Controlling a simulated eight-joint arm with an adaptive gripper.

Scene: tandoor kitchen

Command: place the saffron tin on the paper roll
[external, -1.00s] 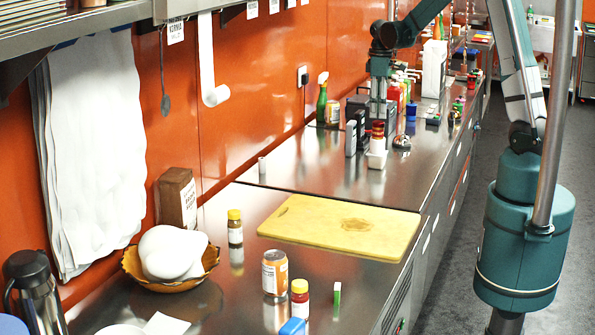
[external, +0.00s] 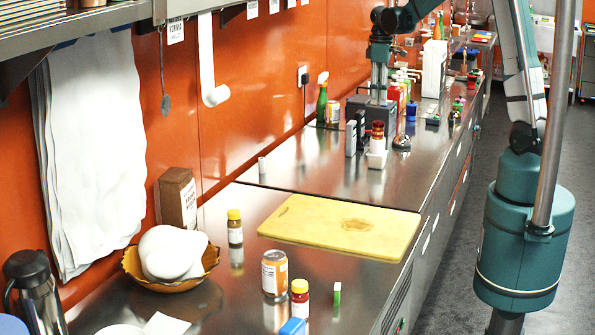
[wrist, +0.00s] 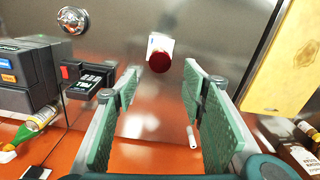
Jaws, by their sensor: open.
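A small tin with red and gold bands (external: 377,132), which I take to be the saffron tin, stands upright in the external view. It appears to rest on a white block-like thing (external: 376,160), probably the paper roll. In the wrist view its round dark red top (wrist: 159,61) lies ahead of my fingertips, with part of the white thing (wrist: 153,44) showing beside it. My gripper (wrist: 163,75) is open and empty, its two green finger pads apart.
A grey machine (wrist: 22,75) with a small dark device stands left in the wrist view. A metal dome (external: 401,143) sits near the tin. A green bottle (external: 321,100) is by the wall. A yellow cutting board (external: 340,226) lies nearer, with clear counter between.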

